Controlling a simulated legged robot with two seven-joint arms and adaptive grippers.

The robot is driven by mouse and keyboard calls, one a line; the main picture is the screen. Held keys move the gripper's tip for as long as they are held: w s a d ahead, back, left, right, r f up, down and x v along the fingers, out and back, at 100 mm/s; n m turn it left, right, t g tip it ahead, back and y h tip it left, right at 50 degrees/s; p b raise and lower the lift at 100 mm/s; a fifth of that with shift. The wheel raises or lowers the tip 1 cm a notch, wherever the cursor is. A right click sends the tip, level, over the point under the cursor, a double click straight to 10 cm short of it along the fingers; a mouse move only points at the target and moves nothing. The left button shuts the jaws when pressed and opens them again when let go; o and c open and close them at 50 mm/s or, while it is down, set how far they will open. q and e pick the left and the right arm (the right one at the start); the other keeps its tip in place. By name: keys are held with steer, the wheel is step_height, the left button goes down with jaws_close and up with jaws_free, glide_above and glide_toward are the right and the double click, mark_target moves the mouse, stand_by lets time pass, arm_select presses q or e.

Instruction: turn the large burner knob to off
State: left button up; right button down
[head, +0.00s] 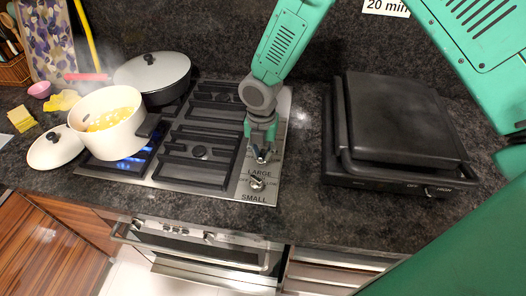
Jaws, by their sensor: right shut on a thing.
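The stove's control strip (233,192) runs along the right side of the cooktop, with printed labels reading LARGE and SMALL. My right gripper (261,155) points down over this strip and is shut on the large burner knob, just above the LARGE label. The fingers partly hide that knob. The small burner knob (257,183) sits nearer the front, apart from the gripper. A blue flame (130,166) burns under the white pot (110,120) at the front left burner. My left gripper is not in view.
A dark lidded pan (153,77) stands on the back left burner. A black closed grill (400,125) stands right of the cooktop. A white lid (55,147), yellow sponges (21,119) and a pink bowl (39,89) lie at the left. The right-hand burners are empty.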

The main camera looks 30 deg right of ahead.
steer(key=shift+s+a+f+n+p, duration=0.1)
steer(key=shift+a+n+p, duration=0.3)
steer(key=shift+n, duration=0.4)
steer(key=shift+f+n, duration=0.1)
steer(key=shift+n, duration=0.4)
